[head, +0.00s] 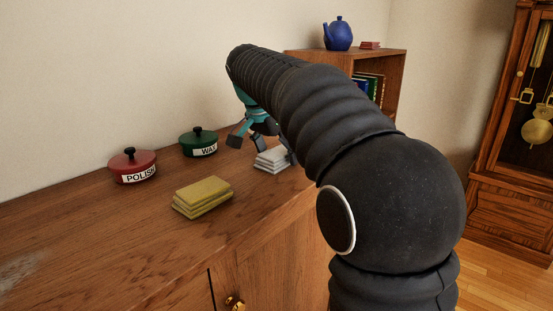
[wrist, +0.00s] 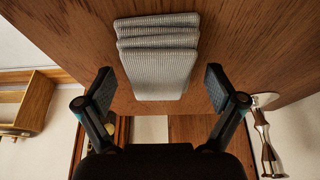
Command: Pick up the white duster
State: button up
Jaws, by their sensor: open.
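The white duster (head: 271,159) is a folded, ribbed cloth lying on the wooden cabinet top in the head view, partly hidden by my arm and gripper. In the wrist view the duster (wrist: 158,60) shows whole as a stack of folds, ahead of and between the finger directions. My gripper (head: 262,140) is open and empty, just above and beside the duster in the head view. Its two fingers (wrist: 160,90) are spread wide in the wrist view, one at each side of the duster's near end. I cannot tell whether they touch it.
A yellow folded duster (head: 202,197) lies nearer on the cabinet top (head: 110,230). A red pot marked POLISH (head: 132,166) and a green pot marked WAX (head: 198,142) stand along the wall. A bookcase (head: 365,60) carries a blue teapot (head: 338,34). A metallic stand (wrist: 266,140) shows at right.

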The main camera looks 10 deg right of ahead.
aim_at(285, 150)
jog(key=shift+f, duration=0.25)
dwell(0.3)
jog(key=c, duration=1.3)
jog(key=shift+r, duration=0.5)
jog(key=r, duration=0.3)
jog(key=r+p, duration=0.1)
jog(key=shift+s+d+r, duration=0.15)
jog(key=shift+d, duration=0.1)
jog(key=s+d+r, duration=0.5)
jog(key=d+r, duration=0.1)
jog(key=d, duration=0.3)
jog(key=shift+s+d, duration=0.25)
jog(key=shift+s, duration=0.15)
jog(key=shift+r, duration=0.1)
